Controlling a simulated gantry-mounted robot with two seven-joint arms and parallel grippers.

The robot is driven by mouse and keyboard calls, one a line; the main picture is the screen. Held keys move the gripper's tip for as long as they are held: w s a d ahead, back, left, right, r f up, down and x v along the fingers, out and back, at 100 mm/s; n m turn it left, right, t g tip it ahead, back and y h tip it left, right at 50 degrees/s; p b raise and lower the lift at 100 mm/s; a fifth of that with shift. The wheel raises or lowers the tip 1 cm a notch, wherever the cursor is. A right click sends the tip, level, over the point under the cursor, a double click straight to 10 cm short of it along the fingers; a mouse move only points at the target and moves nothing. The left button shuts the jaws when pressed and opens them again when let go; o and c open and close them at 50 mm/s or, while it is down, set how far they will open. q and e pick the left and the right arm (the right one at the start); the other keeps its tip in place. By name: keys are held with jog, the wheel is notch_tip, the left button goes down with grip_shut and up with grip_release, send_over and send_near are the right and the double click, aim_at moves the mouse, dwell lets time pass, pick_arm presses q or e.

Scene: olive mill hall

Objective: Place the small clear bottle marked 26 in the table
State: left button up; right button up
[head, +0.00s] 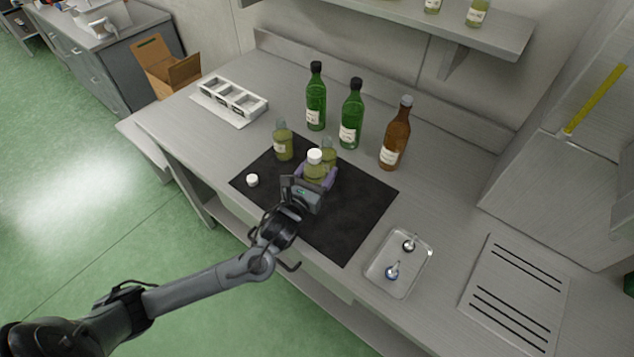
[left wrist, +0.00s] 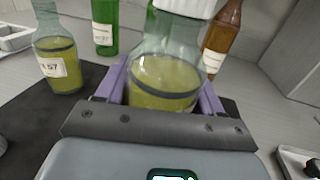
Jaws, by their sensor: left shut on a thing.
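My left gripper (head: 317,180) is shut on a small clear bottle (head: 314,171) with yellow-green liquid and a white cap. The bottle is upright above or on the black mat (head: 345,215); I cannot tell whether it touches. In the left wrist view the held bottle (left wrist: 165,75) sits between the purple fingers (left wrist: 165,90), and its label number cannot be read. A second small bottle (head: 283,142) stands on the mat to the left; its label seems to end in 57 in the left wrist view (left wrist: 57,65). Another small bottle (head: 329,148) stands just behind the held one.
Two green bottles (head: 316,98) (head: 351,115) and a brown bottle (head: 396,135) stand behind the mat. A loose white cap (head: 252,180) lies on the mat. A white rack (head: 229,100) is at back left, a metal tray (head: 379,287) at front right. The mat's front right is clear.

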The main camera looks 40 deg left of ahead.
aim_at(317, 182)
pick_arm(q)
jog(key=shift+a+f, duration=0.15)
jog(key=shift+f, duration=0.05)
jog(key=shift+f+b, duration=0.5)
jog(key=shift+f, duration=1.3)
jog(key=shift+f, duration=0.15)
jog(key=o, duration=1.3)
jog(key=shift+s, duration=0.1)
jog(key=shift+o, duration=0.2)
jog(key=s, duration=0.4)
jog(key=s+d+p, duration=0.1)
jog(key=s, duration=0.2)
jog(key=s+d, duration=0.1)
jog(key=s, duration=0.3)
jog(key=shift+s+p, duration=0.35)
jog(key=shift+p, duration=0.05)
